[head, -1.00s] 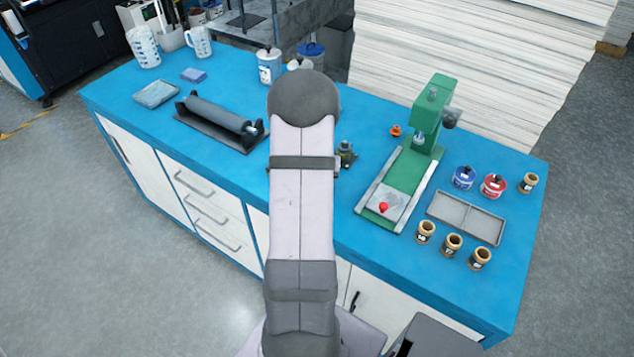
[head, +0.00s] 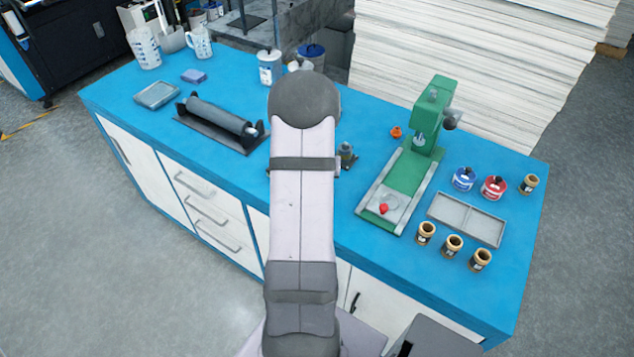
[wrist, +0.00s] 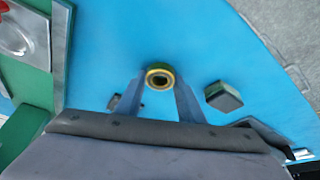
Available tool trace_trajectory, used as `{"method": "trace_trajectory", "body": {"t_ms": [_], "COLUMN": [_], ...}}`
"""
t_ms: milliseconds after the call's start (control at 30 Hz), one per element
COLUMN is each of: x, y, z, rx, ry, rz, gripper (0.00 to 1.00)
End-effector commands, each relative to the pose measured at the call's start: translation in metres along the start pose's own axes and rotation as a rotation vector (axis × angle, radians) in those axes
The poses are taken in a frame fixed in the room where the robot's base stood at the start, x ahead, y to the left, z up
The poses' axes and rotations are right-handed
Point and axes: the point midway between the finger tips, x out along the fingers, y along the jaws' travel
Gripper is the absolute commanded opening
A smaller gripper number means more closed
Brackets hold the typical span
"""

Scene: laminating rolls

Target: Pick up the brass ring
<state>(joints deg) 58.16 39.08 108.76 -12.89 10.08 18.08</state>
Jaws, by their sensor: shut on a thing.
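The brass ring (wrist: 151,70) shows in the wrist view as a small yellow-rimmed ring with a dark centre. My gripper (wrist: 159,84) is shut on it, with one grey finger on each side, over the blue worktop (wrist: 110,40). I cannot tell how high the ring is held. In the head view my own arm covers the gripper and the ring.
A green press (head: 430,120) with a red knob (head: 383,209) stands right of my arm. A dark roller (head: 218,115) lies left. A dark block (wrist: 224,96) sits right of the ring in the wrist view.

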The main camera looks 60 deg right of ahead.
Motion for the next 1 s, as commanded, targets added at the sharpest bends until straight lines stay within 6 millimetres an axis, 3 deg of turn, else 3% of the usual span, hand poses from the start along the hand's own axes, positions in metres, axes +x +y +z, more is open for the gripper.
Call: {"method": "trace_trajectory", "body": {"t_ms": [500,1000], "x": [-0.070,-0.094], "y": [0.000,0.009], "z": [-0.030,-0.038], "rx": [-0.001,0.015], "ry": [0.007,0.000], "rz": [-0.001,0.006], "gripper": [0.09,0.09]}}
